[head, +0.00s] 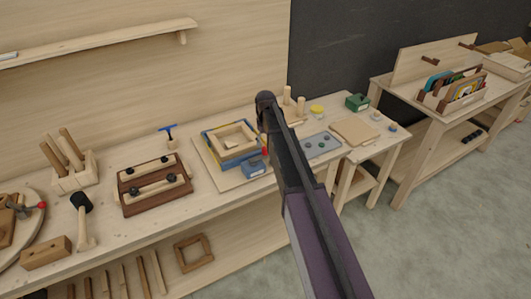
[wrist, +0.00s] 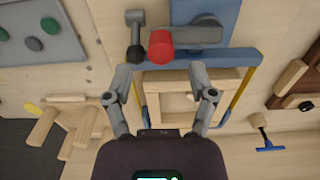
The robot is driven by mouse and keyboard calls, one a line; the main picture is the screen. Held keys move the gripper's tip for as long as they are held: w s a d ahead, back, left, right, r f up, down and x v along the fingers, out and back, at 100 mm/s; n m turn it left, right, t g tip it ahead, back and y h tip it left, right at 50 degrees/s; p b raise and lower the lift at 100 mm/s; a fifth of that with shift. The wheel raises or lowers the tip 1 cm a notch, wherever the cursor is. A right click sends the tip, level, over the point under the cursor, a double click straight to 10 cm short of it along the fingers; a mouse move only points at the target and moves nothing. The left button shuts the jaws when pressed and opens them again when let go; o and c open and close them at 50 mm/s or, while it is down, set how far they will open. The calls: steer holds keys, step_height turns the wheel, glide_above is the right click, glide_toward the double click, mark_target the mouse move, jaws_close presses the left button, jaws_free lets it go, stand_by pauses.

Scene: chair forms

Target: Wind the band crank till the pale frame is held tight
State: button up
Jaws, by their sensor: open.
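The pale frame (head: 231,127) lies inside a blue-and-yellow band clamp on a board on the bench. It also shows in the wrist view (wrist: 172,78), with a blue bar (wrist: 230,55) along one side and yellow strips beside it. The crank is a grey arm (wrist: 203,36) over a blue block (wrist: 205,10), with a red knob (wrist: 160,48) at its end. My gripper (wrist: 161,72) is open and empty, its fingertips on either side of the knob's line and apart from it. Whether the band touches the frame all round cannot be told.
A short grey lever with a dark ball (wrist: 135,52) stands close left of the red knob. A grey tray with coloured discs (head: 322,146) and wooden pegs (head: 301,105) are near. A brown clamp rack (head: 153,185) and a blue-handled tool (head: 168,133) stand to the left.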

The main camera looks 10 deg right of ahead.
mark_target(265, 147)
steer(key=shift+f+b, duration=1.65)
steer(key=shift+f, duration=0.3)
jaws_close()
